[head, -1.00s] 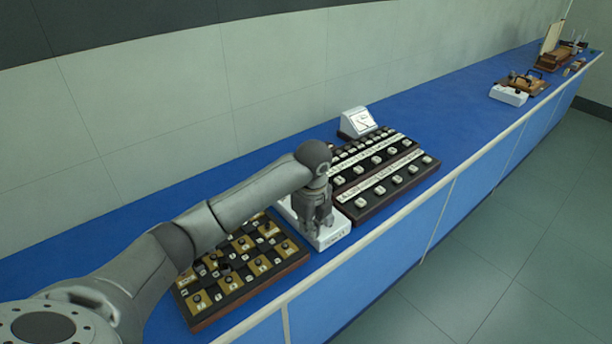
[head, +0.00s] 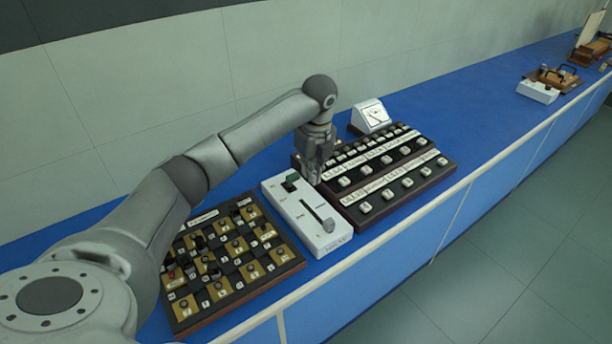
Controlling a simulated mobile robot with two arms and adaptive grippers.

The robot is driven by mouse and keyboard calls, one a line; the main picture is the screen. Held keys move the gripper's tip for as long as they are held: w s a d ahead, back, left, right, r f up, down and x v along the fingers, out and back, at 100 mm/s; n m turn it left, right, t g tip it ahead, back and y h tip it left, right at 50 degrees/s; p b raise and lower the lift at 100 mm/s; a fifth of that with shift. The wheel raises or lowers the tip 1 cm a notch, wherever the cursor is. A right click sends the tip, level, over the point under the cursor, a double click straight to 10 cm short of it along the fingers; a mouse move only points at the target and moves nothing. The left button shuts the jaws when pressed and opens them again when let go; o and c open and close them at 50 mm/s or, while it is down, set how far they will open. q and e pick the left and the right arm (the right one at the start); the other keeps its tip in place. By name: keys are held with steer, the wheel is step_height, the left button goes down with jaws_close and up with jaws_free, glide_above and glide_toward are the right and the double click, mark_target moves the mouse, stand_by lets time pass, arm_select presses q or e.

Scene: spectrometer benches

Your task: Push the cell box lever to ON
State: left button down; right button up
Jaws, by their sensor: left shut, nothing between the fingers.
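The white cell box (head: 280,208) sits on the blue bench between a plug board and the black key panels. A grey lever (head: 328,225) with a round end lies in a slot on its top, at the end near the bench's front edge. A green part (head: 292,178) is at the box's far end. The labels are too small to read. My left gripper (head: 312,180) is shut and empty, pointing down by the box's far right corner, apart from the lever. Whether it touches the box I cannot tell. My right gripper is not in view.
A plug board (head: 236,290) with brass squares is left of the box, under my left arm. Black key panels (head: 408,199) stand close on the right. A white meter (head: 371,116) is behind them. The bench beyond is clear up to a white box (head: 537,92).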

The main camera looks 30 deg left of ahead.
mark_target(291, 181)
arm_select(q)
steer(key=f, duration=0.2)
steer(key=f+p, duration=0.1)
steer(key=f, duration=0.2)
steer(key=a+f+p, duration=0.1)
steer(key=f, duration=0.2)
steer(key=shift+f, duration=0.25)
steer(key=shift+w+a+r+p, duration=0.3)
steer(key=shift+w+a+p, duration=0.35)
steer(key=shift+a, duration=0.25)
steer(key=shift+w+a+r, duration=0.15)
steer(key=shift+a+r, duration=0.1)
steer(key=shift+a, duration=0.5)
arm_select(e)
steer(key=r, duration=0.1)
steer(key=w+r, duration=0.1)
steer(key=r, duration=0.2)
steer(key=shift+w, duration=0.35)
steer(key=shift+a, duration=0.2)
